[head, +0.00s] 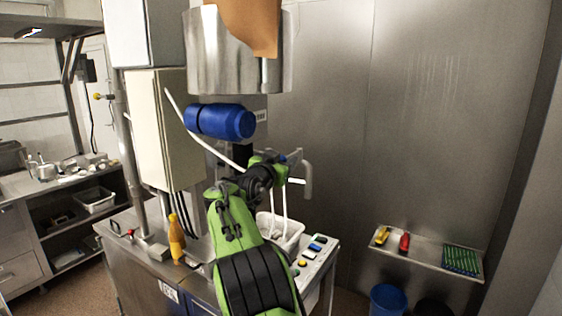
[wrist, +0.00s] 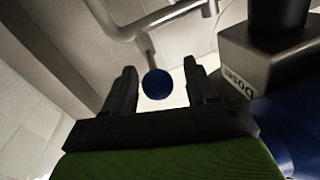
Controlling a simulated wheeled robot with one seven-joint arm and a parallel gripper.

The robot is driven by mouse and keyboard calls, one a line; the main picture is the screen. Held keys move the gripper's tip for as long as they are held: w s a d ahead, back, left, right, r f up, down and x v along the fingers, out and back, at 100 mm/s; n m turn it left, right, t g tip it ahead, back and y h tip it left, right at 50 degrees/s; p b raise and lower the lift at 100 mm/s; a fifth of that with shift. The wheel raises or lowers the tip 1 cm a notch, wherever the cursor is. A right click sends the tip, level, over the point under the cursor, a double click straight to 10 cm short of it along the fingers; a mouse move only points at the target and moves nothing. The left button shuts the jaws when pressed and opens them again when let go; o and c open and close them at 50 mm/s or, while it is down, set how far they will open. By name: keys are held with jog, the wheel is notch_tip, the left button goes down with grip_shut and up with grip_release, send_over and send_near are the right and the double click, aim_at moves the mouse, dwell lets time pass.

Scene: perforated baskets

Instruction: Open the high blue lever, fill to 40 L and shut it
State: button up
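A round blue knob (wrist: 157,84) on a thin metal stem, apparently the end of the blue lever, shows in the wrist view. It lies between the two fingers of my gripper (wrist: 160,66) in the picture. The fingers are apart, with clear gaps on both sides of the knob; I cannot tell how far it is beyond the tips. In the head view my gripper (head: 284,172) is beside a pale bent pipe (head: 307,178), and a small blue spot shows there. The fill level and any litre reading cannot be made out.
A blue cylinder (head: 220,121) hangs under a steel vessel (head: 235,60) above my arm. A white basket (head: 280,232) and a button panel (head: 316,252) are below my gripper. A wall shelf (head: 425,250) holds small items at right. A labelled dark box (wrist: 270,65) is close right.

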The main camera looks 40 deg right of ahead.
jog(key=b+v, duration=0.5)
jog(key=v, duration=1.1)
jog(key=shift+b, duration=0.3)
jog(key=shift+d, duration=0.15)
jog(key=s+a+f+n+g+y, duration=0.1)
jog(key=s+a+f+n+y, duration=0.6)
jog(key=s+f, duration=0.5)
jog(key=s+a+f+n+g+y, duration=0.2)
jog(key=s+a+f+n+y, duration=0.5)
jog(key=s+a+f, duration=0.5)
jog(key=s+y, duration=0.1)
jog(key=s, duration=0.4)
jog(key=shift+s+f+y, duration=0.15)
jog(key=shift+f+y, duration=0.15)
